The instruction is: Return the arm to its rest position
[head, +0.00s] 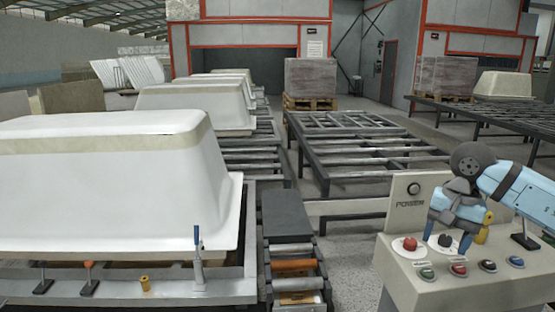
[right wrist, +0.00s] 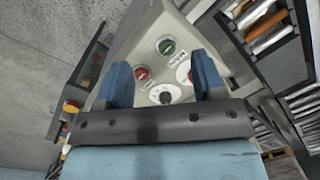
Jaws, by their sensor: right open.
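My right arm (head: 520,190) comes in from the right, over the control box (head: 440,285). My right gripper (head: 447,236) hangs low over the box's button panel, its fingers apart and nothing held between them. In the right wrist view its two blue fingers (right wrist: 162,78) stand apart above the panel. A black knob (right wrist: 165,97), a green button (right wrist: 167,46) and a red button (right wrist: 142,73) show between or near them. I cannot tell whether the fingertips touch the panel. My left arm and gripper are not in view.
A red mushroom button (head: 410,244) and several coloured buttons line the box top. A large white bathtub shell (head: 110,180) rests on a metal frame at the left, with more shells behind. An empty roller table (head: 360,150) stands beyond the box.

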